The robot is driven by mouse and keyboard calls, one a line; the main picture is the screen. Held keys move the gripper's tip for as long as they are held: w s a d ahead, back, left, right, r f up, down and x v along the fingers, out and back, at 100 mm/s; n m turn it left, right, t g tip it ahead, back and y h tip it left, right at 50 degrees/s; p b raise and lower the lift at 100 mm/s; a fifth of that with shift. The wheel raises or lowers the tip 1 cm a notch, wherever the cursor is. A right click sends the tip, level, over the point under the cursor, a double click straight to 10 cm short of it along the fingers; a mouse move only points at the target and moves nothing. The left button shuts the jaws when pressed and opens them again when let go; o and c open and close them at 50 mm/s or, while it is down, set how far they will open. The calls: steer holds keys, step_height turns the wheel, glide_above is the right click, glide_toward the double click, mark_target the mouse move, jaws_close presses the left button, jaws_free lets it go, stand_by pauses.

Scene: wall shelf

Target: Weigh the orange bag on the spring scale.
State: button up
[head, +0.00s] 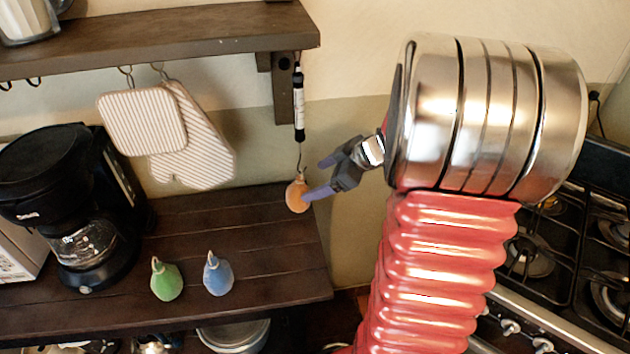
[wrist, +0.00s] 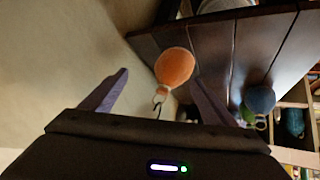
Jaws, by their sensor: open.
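The orange bag (head: 297,196) hangs by its loop from the hook of the spring scale (head: 298,100), below the shelf's right end. In the wrist view the orange bag (wrist: 174,67) shows with its loop on the wire hook (wrist: 158,106). My gripper (head: 312,178) is open beside the bag, with its purple fingertips to the bag's right in the head view. In the wrist view the bag lies beyond and between the fingers, close to the right finger; I cannot tell whether they touch.
A green bag (head: 167,280) and a blue bag (head: 218,274) stand on the dark wooden counter (head: 270,250). A coffee maker (head: 75,190) stands at left. Oven mitts (head: 195,140) hang under the upper shelf (head: 180,35). A stove (head: 560,250) is at right.

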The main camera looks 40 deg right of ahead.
steer(key=v, duration=1.1)
steer(key=shift+s+r, duration=0.15)
steer(key=shift+s, duration=0.05)
